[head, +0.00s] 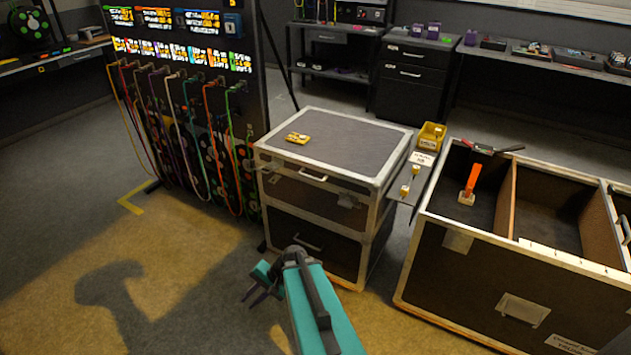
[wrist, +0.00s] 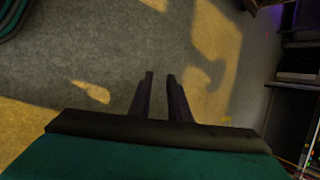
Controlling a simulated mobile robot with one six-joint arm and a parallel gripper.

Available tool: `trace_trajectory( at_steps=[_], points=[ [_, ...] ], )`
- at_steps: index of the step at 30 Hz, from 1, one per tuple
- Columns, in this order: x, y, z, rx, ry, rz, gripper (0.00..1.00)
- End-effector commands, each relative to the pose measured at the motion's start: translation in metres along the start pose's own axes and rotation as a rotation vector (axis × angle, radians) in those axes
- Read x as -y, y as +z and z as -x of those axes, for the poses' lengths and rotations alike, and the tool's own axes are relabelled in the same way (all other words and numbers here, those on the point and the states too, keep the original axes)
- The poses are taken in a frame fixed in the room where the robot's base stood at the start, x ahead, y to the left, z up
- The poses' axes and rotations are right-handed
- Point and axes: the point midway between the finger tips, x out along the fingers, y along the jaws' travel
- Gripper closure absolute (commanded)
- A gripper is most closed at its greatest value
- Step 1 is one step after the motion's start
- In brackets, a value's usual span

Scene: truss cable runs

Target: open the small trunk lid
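A smaller black case with metal edging stands in the middle of the head view. Its grey lid (head: 340,140) lies flat and closed on top, with a pale handle (head: 312,175) on the front below the lid edge. A small yellow object (head: 298,138) lies on the lid at its left. My gripper (head: 254,298) is low in front of the case, over the floor and apart from it. In the wrist view its two dark fingers (wrist: 160,76) stand apart with only floor between them. The lid does not show clearly in the wrist view.
A larger open trunk (head: 470,275) with divided compartments stands at the right; an orange-handled item (head: 472,180) is inside. A side shelf (head: 408,188) and yellow bin (head: 431,135) sit between. A cable panel (head: 190,100) stands at left. Floor at front left is clear.

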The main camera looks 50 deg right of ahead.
Motion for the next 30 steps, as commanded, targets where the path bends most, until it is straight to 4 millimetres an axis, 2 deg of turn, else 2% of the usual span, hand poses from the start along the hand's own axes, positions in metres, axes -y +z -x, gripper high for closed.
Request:
trace_trajectory(
  at_steps=[1, 5, 11, 18, 24, 27, 30],
  points=[
    [0.006, -0.018, 0.013, -0.027, -0.047, -0.04, 0.83],
    [0.022, -0.056, 0.051, -0.085, -0.171, -0.136, 0.83],
    [0.038, -0.113, 0.12, -0.171, -0.366, -0.273, 0.83],
    [0.041, -0.174, 0.22, -0.272, -0.603, -0.418, 0.83],
    [0.031, -0.212, 0.312, -0.349, -0.798, -0.514, 0.83],
    [0.025, -0.224, 0.35, -0.379, -0.877, -0.547, 0.83],
    [0.019, -0.231, 0.378, -0.397, -0.933, -0.57, 0.83]
  ],
)
